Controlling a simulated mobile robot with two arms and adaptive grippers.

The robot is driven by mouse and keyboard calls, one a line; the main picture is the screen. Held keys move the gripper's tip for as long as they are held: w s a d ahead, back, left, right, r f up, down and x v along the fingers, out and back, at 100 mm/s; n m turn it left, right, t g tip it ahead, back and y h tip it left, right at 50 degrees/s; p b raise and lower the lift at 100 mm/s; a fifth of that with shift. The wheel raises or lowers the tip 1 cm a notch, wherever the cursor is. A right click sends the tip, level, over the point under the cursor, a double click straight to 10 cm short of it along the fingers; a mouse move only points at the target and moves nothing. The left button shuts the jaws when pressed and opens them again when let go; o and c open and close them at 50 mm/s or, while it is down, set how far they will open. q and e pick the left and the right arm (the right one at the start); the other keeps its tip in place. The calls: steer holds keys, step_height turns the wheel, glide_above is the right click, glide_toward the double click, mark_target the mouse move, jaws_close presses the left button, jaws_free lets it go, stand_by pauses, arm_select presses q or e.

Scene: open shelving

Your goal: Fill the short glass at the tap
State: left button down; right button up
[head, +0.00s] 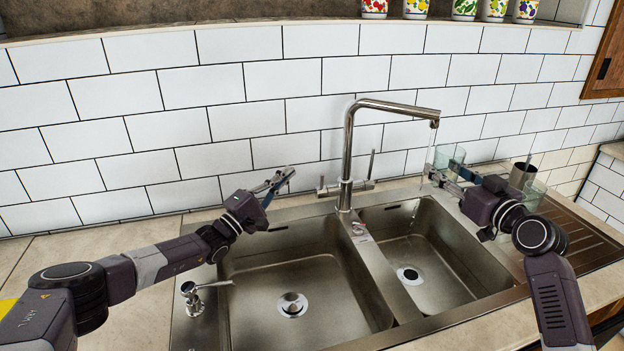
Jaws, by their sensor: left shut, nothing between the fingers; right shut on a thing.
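The steel tap (348,150) rises behind the double sink, and its spout reaches right. A thin stream of water (431,150) falls from the spout's end. My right gripper (441,172) is shut on a clear short glass (444,155) below the spout, near the sink's back right edge. The fingers hide part of the glass. I cannot tell whether the stream enters it, nor its water level. My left gripper (283,179) is shut and empty, left of the tap above the back of the left basin.
The left basin (290,265) and right basin (425,255) look empty. A metal cup (522,174) and another clear glass (535,190) stand at the right, by the drainboard (575,240). A soap dispenser (192,297) is at front left. Patterned cups (465,9) line the ledge above.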

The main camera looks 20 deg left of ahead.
mark_target(322, 185)
arm_select(q)
steer(key=w+d+f+m+g, duration=0.2)
steer(key=w+d+m, duration=0.2)
steer(key=d+m, duration=0.2)
steer(key=shift+w+f, duration=0.4)
stand_by(1.1)
steer(key=shift+s+d+f, duration=0.3)
steer(key=shift+s+d, duration=0.05)
steer(key=shift+s, duration=0.3)
